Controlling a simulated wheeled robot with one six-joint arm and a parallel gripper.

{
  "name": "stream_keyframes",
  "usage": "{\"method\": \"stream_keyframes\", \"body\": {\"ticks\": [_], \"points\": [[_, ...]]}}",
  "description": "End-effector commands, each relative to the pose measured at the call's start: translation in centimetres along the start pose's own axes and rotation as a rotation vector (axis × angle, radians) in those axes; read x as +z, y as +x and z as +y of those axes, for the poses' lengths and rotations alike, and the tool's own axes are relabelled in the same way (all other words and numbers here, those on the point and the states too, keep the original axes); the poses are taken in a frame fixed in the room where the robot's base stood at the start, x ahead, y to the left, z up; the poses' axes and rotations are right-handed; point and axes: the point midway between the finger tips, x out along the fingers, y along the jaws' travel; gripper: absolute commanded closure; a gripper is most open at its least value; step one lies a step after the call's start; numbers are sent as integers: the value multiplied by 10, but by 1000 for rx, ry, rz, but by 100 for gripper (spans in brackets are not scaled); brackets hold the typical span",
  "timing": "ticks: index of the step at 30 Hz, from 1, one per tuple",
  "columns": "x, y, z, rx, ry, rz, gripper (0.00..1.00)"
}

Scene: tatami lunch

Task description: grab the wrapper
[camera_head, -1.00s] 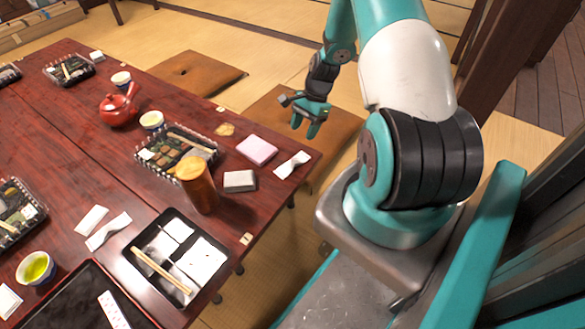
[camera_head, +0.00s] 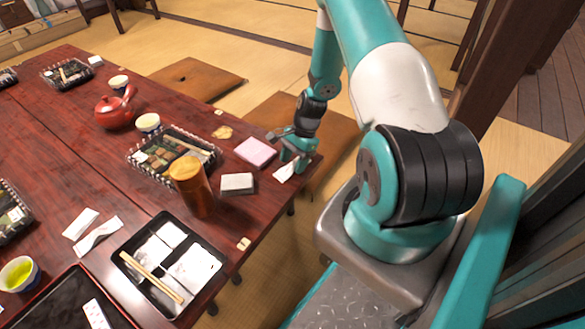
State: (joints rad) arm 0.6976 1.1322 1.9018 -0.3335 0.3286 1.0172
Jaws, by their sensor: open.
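A white twisted paper wrapper (camera_head: 284,173) lies at the right edge of the dark red table, beside a pink square packet. My gripper (camera_head: 296,166) is open and points down right at this wrapper, covering its far end. I cannot tell whether the fingers touch it or stand around it. A second white wrapper (camera_head: 97,234) lies on the left side of the table, far from my gripper.
A pink packet (camera_head: 255,152), a grey-white packet (camera_head: 237,184) and an amber cylinder (camera_head: 192,188) stand near the wrapper. A lunch box (camera_head: 170,153), a red teapot (camera_head: 115,112) and a black tray (camera_head: 222,258) are also on the table (camera_head: 262,216). Brown cushions (camera_head: 197,80) lie beyond.

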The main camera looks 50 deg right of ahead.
Motion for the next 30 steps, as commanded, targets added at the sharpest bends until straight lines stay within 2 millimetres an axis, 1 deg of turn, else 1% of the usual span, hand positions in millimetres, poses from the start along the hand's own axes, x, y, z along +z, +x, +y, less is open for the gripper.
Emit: {"method": "stream_keyframes", "body": {"ticks": [1, 2, 3, 5, 6, 11, 12, 13, 19, 23, 26, 29, 30], "points": [[0, 0, 0, 0, 0, 0, 49], [0, 0, 0, 0, 0, 0, 56], [0, -1, 0, 0, 0, 0, 65], [0, -1, 0, 0, 0, 0, 79], [0, -1, 0, 0, 0, 0, 81], [0, -1, 0, 0, 0, 0, 82], [0, -1, 0, 0, 0, 0, 87], [0, -1, 0, 0, 0, 0, 99], [1, -2, 1, 2, 1, 0, 100], [4, -11, 0, 1, 0, 1, 100], [10, -24, 0, -1, 0, 1, 100], [18, -44, 0, -1, -1, 1, 100], [21, -53, 0, -2, -1, 2, 100]]}}
